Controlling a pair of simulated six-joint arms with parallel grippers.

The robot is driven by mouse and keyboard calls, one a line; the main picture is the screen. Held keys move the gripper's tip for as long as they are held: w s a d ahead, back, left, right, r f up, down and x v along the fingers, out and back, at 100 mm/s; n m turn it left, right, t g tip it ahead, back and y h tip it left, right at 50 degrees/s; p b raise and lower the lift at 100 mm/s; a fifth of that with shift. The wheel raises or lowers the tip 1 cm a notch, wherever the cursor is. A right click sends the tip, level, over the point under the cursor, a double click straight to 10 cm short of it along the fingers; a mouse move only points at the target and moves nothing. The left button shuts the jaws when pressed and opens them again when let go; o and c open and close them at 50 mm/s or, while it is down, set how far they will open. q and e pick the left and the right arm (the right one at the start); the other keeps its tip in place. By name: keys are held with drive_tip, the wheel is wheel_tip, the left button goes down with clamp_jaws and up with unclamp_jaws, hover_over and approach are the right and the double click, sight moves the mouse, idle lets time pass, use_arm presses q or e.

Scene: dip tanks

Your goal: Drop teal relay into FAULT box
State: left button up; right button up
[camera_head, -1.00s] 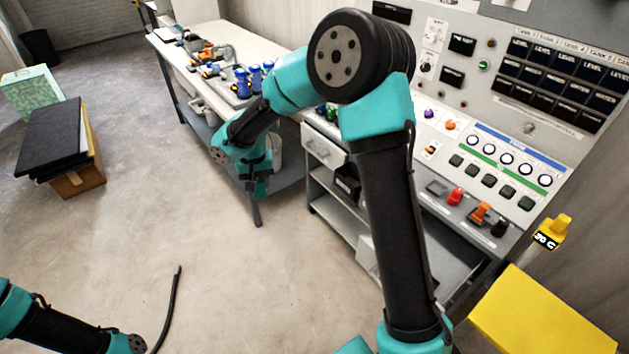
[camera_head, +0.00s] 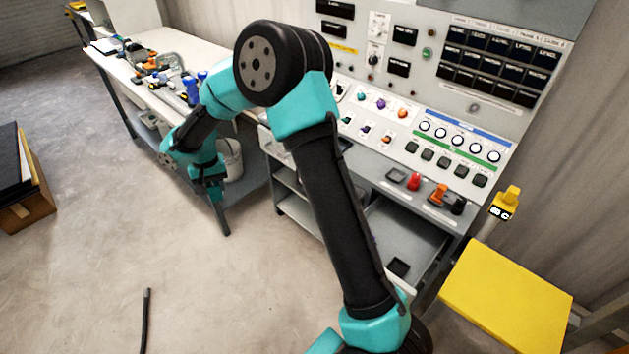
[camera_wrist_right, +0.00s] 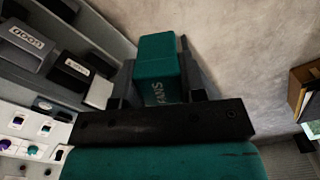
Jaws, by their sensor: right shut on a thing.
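The teal relay (camera_wrist_right: 160,68) is a teal block with partly legible white lettering, in the middle of the right wrist view. My right gripper (camera_wrist_right: 158,88) is shut on it, a dark finger at each side. In the head view my right gripper (camera_head: 213,193) hangs beside the long bench, above the floor; the relay cannot be made out there. No FAULT box can be identified. The right wrist view shows a grey box (camera_wrist_right: 22,45) and a black box (camera_wrist_right: 72,72) at left, their labels too blurred to read. My left gripper is not in view.
A control panel (camera_head: 455,125) with buttons and knobs stands at the right, with open shelves (camera_head: 290,182) below. A long bench (camera_head: 135,70) with tools is at the back left. A yellow panel (camera_head: 505,295) is at the lower right. Bare floor (camera_head: 90,270) lies at left.

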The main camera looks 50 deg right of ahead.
drive_tip(key=w+d+f+m, duration=0.2)
drive_tip(key=d+f+m, duration=0.2)
drive_tip(key=d, duration=0.7)
drive_tip(key=w+d+f+m, duration=0.1)
drive_tip(key=d+f+m, duration=0.2)
drive_tip(key=d, duration=0.9)
drive_tip(key=s+d+f+m, duration=0.2)
drive_tip(key=d+f+m, duration=0.1)
drive_tip(key=d, duration=0.6)
drive_tip(key=s+d+f+m, duration=0.3)
drive_tip(key=d, duration=0.7)
drive_tip(key=shift+d+f, duration=0.15)
drive_tip(key=shift+d, duration=0.05)
drive_tip(key=shift+f, duration=0.15)
drive_tip(key=shift+f, duration=2.85)
drive_tip(key=o, duration=1)
drive_tip(key=shift+o, duration=0.2)
